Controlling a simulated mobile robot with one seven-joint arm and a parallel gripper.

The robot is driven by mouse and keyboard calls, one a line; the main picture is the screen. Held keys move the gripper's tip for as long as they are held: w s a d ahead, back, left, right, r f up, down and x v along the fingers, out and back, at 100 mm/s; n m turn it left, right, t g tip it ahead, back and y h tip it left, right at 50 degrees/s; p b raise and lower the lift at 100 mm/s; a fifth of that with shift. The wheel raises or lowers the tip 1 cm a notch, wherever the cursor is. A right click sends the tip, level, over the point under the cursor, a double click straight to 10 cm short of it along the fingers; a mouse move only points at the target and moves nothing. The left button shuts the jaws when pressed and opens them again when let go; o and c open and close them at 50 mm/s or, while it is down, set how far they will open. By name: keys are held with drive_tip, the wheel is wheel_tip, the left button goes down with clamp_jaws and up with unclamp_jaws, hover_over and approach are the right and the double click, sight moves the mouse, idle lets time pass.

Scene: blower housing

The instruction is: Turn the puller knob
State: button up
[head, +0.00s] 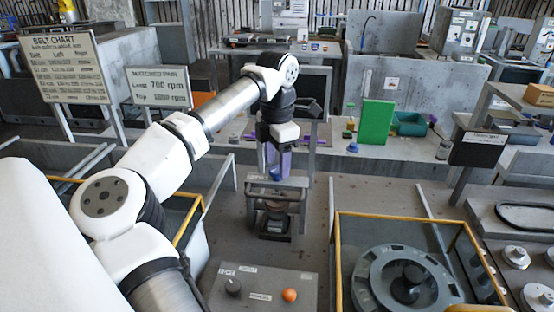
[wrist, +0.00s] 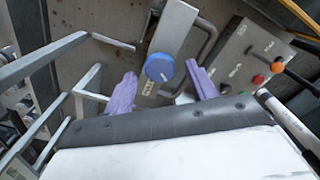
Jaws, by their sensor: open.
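A round blue knob (wrist: 160,67) with a pale mark on its face sits on a grey metal bar (wrist: 177,30) in the wrist view. I take it to be the puller knob. My gripper (wrist: 162,92) has two purple fingers, spread apart, with the knob seen between and just beyond their tips. Neither finger visibly touches it. In the head view the purple fingers (head: 275,160) point down over the puller frame (head: 278,195), and a bit of blue (head: 276,177) shows below them. How far the fingers are above the knob is hard to tell.
A control panel (head: 262,288) with a black knob and an orange knob (head: 289,295) stands in front of the puller. A yellow-edged bay with a round blower housing (head: 405,280) is to the right. Rails (wrist: 45,60) run close on the wrist view's left.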

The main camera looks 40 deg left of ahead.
sight(277, 169)
wheel_tip(277, 169, up, 13)
drive_tip(key=p, duration=0.2)
drive_tip(key=shift+f, duration=0.1)
idle(0.5)
